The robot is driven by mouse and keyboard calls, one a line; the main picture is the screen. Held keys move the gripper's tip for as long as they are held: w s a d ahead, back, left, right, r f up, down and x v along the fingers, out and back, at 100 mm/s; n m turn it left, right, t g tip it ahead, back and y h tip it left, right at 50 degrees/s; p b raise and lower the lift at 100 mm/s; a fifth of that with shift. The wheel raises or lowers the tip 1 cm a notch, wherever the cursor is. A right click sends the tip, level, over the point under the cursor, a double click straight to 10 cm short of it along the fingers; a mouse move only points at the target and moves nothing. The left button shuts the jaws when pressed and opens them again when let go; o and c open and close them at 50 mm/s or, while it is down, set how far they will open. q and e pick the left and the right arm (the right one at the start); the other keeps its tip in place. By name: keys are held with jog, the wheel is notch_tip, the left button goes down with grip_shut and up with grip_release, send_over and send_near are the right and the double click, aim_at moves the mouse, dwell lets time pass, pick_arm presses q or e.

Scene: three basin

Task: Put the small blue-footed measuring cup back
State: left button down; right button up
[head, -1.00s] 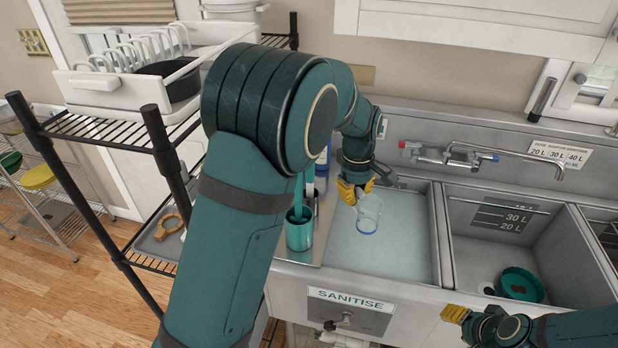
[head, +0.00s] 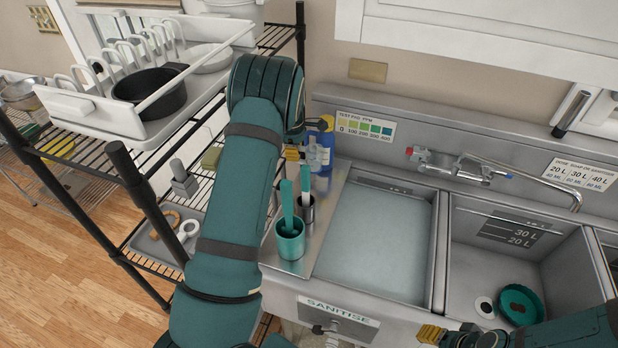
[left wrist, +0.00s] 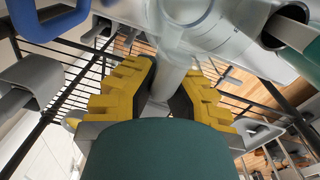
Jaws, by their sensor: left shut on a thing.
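My left gripper (head: 293,153) shows only as yellow fingers past my arm, over the rack side of the sink, near the bottles. In the left wrist view its two yellow fingers (left wrist: 168,88) are shut on a pale, see-through part of the measuring cup (left wrist: 172,70). The cup's blue foot cannot be made out for sure. In the head view the cup is hidden or not distinguishable. My right gripper (head: 432,333) is at the bottom edge, in front of the sink; its opening cannot be judged.
A teal cup with a brush (head: 290,240) and a steel cup (head: 306,212) stand on the ledge left of the sanitise basin (head: 375,235). A blue bottle (head: 322,135) stands behind. A black wire rack (head: 150,205) holds small items and a white dish rack (head: 95,105).

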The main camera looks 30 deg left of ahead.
pick_arm(q)
notch_tip(320, 180, down, 9)
jog(key=shift+r, duration=0.2)
dwell(0.3)
jog(key=c, duration=1.1)
grip_release()
jog(key=shift+f, duration=0.15)
jog(key=shift+c, duration=0.2)
jog(key=shift+r, duration=0.2)
jog(key=shift+r, duration=0.3)
jog(key=r, duration=1.1)
jog(key=shift+s+d+r, duration=0.1)
jog(key=shift+s+r, duration=0.1)
jog(key=shift+s, duration=0.1)
